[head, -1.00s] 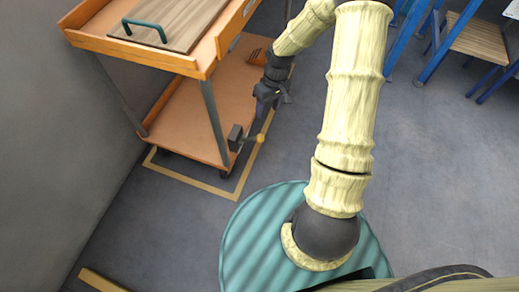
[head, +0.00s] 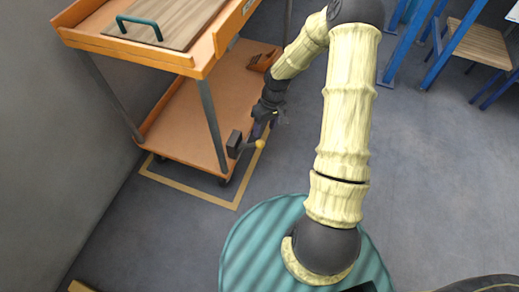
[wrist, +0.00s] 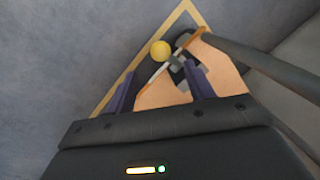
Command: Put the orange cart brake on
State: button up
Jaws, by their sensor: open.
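The orange cart (head: 130,52) stands at the upper left, with a lower shelf (head: 190,130). Its brake is a dark box (head: 234,144) at the lower shelf's near right corner, with a short lever ending in a yellow ball knob (head: 260,144). My gripper (head: 262,126) is just above the knob in the head view, pointing down. In the wrist view the knob (wrist: 160,48) shows beyond and between the two open fingers (wrist: 160,72), with nothing held. I cannot tell any contact.
A board with a teal handle (head: 140,26) lies on the cart's top tray. A brown box (head: 264,60) is on the lower shelf. A yellow floor line (head: 190,192) runs around the cart. Grey floor to the right is free; blue-framed furniture (head: 448,48) stands at upper right.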

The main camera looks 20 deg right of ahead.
aim_at(259, 147)
jog(key=f+b, duration=0.1)
jog(key=f, duration=0.3)
jog(key=a+f+b, duration=0.1)
jog(key=f+b, duration=0.1)
jog(key=f, duration=0.1)
jog(key=a+f+b, duration=0.1)
jog(key=f+b, duration=0.1)
jog(key=f, duration=0.2)
jog(key=shift+s+a+f, duration=0.1)
jog(key=shift+s+f, duration=0.2)
jog(key=shift+s, duration=0.1)
grip_shut()
